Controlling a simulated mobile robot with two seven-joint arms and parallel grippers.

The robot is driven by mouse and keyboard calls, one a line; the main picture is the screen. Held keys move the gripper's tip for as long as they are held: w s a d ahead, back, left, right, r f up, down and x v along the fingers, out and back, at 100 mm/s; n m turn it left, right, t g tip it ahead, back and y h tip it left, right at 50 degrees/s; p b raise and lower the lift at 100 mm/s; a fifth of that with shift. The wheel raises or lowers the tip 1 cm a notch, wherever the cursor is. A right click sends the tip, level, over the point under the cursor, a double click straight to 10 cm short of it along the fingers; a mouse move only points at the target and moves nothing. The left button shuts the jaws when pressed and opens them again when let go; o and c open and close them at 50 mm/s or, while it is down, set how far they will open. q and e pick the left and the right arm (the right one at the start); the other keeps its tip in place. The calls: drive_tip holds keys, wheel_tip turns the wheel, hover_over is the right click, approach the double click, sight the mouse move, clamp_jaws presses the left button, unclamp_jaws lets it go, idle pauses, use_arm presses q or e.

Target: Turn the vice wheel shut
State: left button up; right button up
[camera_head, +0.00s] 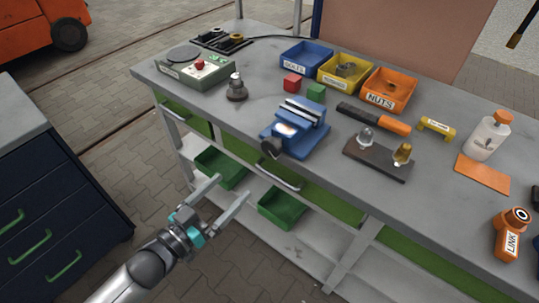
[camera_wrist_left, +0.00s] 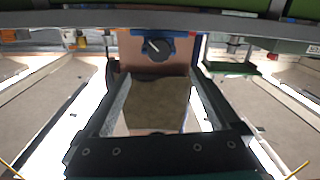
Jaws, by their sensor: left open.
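The vice (camera_head: 300,128) is blue with pale jaws and sits at the front edge of the grey workbench. Its dark wheel (camera_head: 271,148) faces out over the front edge. In the left wrist view the wheel (camera_wrist_left: 154,47) shows ahead, with a pale bar across it. My left gripper (camera_head: 232,186) is open and empty, in front of the bench and below and left of the wheel, apart from it. In the left wrist view its two fingers frame an empty gap (camera_wrist_left: 160,90). My right gripper is not in view.
On the workbench (camera_head: 240,118), a dark plate (camera_head: 378,160) with two knobs and an orange-handled tool (camera_head: 375,118) lie right of the vice. A dark metal part (camera_head: 236,88) stands left of it. Green bins (camera_head: 282,208) sit on the lower shelf. A dark drawer cabinet (camera_head: 60,200) stands left.

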sight(268, 150)
use_arm(q)
drive_tip(key=x, duration=0.5)
drive_tip(key=b+x, duration=0.1)
drive_tip(key=x, duration=0.4)
drive_tip(key=b+x, duration=0.1)
drive_tip(key=x, duration=0.4)
drive_tip(key=shift+w+d+r, duration=0.1)
drive_tip(key=shift+d+r, duration=0.1)
drive_tip(key=shift+r, duration=0.1)
drive_tip(key=shift+c, duration=0.3)
drive_tip(key=c, duration=1.3)
drive_tip(key=shift+m, duration=0.3)
